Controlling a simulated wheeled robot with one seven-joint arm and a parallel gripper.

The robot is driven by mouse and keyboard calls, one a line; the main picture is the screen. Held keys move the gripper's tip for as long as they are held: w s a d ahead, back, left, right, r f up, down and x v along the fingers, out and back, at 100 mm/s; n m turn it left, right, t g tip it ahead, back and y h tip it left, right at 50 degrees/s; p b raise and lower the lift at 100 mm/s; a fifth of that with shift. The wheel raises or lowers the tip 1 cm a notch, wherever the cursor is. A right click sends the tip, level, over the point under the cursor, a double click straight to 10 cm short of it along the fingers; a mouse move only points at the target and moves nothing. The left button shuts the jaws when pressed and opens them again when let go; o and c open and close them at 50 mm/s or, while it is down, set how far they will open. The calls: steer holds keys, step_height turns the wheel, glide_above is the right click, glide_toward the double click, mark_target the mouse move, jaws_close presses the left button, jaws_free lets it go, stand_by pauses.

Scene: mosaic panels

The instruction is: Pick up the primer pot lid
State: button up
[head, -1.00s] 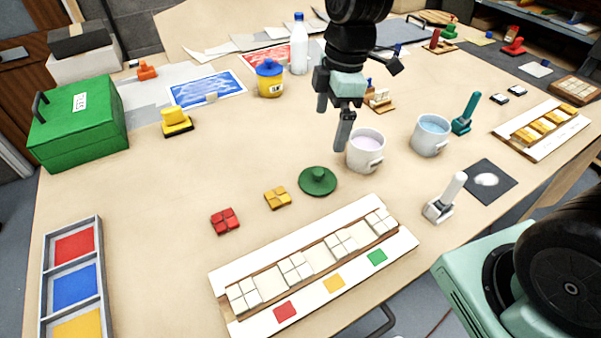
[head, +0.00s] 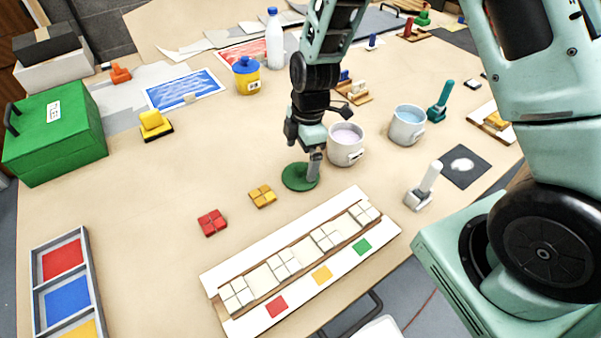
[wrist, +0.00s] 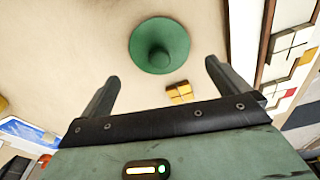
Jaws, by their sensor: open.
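A round green lid (head: 296,178) with a central knob lies flat on the table, in front of a white pot with pale lilac contents (head: 346,146). My gripper (head: 311,165) is over the lid in the head view and partly covers it, knob included. In the wrist view the lid (wrist: 160,45) shows whole, with its knob between the lines of the two spread fingers (wrist: 162,72). The gripper is open and empty. I cannot tell whether a fingertip touches the lid.
A yellow tile cluster (head: 262,196) and a red one (head: 212,222) lie left of the lid. A white mosaic panel (head: 250,300) lies in front. A second pot with blue contents (head: 407,125) stands right.

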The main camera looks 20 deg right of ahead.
mark_target(301, 167)
steer(key=shift+a+f+p, duration=0.1)
steer(key=shift+f+p, duration=0.95)
steer(key=shift+f, duration=1.6)
steer(key=c, duration=0.8)
